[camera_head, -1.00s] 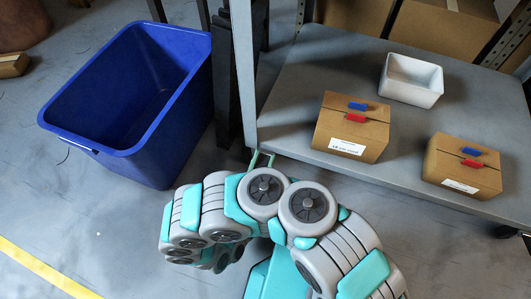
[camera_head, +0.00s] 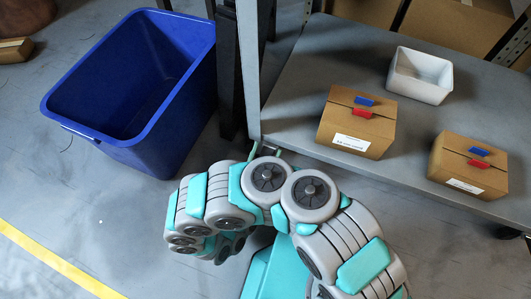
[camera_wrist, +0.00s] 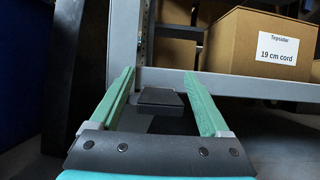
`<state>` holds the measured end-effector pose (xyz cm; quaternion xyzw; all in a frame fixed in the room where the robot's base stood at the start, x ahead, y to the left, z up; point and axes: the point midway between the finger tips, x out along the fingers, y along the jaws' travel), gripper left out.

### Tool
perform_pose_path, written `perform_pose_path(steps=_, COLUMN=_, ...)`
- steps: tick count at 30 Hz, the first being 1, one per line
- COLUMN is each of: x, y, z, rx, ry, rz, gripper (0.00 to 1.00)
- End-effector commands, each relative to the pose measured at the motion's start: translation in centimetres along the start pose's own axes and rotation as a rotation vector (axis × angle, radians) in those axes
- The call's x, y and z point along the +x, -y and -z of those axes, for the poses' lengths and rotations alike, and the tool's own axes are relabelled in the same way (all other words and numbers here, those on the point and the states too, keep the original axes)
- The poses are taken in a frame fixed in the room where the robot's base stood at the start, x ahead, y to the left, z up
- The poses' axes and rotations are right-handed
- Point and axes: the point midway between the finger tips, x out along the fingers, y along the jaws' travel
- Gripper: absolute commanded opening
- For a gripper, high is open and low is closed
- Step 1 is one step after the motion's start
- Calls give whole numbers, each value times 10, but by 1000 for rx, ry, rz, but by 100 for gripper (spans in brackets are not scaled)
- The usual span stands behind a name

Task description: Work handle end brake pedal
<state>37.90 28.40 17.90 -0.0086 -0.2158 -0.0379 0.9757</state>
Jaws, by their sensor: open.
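A dark grey flat pedal (camera_wrist: 160,98) shows low in front of the shelf's edge in the wrist view, with a darker block below it. It appears to be the brake pedal. My gripper (camera_wrist: 158,82) is open, its two green fingers on either side of the pedal in the picture. I see no contact between them, and cannot tell how far the pedal lies beyond the tips. The pedal cannot be made out there.
The grey shelf (camera_head: 300,95) holds two cardboard boxes with red and blue clips, the left box (camera_head: 357,122) and the right box (camera_head: 468,165), and a white bin (camera_head: 420,76). A blue tub (camera_head: 130,90) stands left of the shelf post.

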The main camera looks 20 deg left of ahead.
Motion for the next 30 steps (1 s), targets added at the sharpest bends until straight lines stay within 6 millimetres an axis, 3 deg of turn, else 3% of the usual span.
perform_pose_path(steps=5, x=-8, y=0, z=0, rx=1, ry=-1, rz=-1, gripper=80)
perform_pose_path(steps=18, x=-68, y=-1, z=2, rx=1, ry=-1, rz=-2, gripper=80)
perform_pose_path(steps=30, x=-78, y=0, z=0, rx=0, ry=0, rz=0, gripper=80)
